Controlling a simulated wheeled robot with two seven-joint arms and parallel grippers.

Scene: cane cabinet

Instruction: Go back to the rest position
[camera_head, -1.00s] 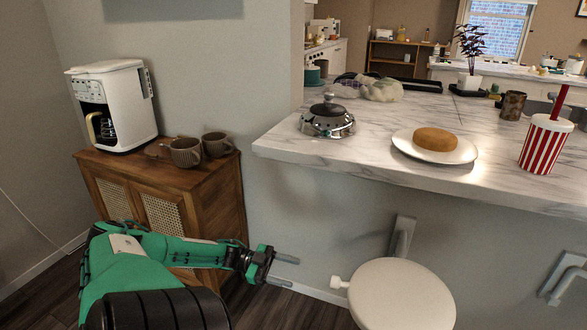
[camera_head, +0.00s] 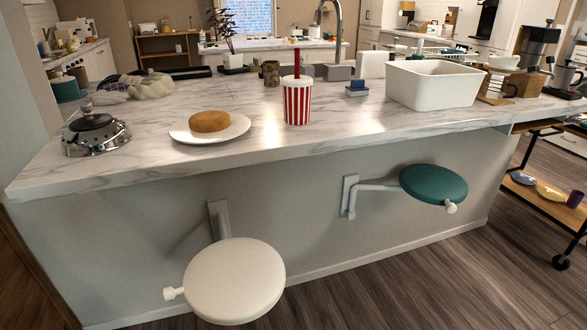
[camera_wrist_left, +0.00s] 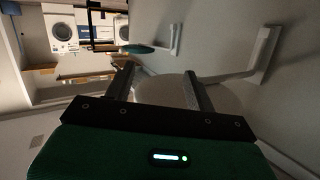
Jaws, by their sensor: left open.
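My left gripper (camera_wrist_left: 158,82) shows in the left wrist view with its two fingers apart and nothing between them. The white stool seat (camera_wrist_left: 215,95) lies behind the fingers there, and a green stool seat (camera_wrist_left: 143,49) is farther off. Neither of my grippers shows in the head view. The cane cabinet of the scene is mostly out of the head view; a strip of brown wood (camera_head: 30,270) shows at the lower left edge.
A marble counter (camera_head: 190,163) crosses the head view with a metal kettle (camera_head: 95,133), a plate (camera_head: 240,127) with a round cake (camera_head: 209,121), a striped cup (camera_head: 297,100) and a white basin (camera_head: 435,88). A white stool (camera_head: 235,280) and green stool (camera_head: 433,184) jut out below.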

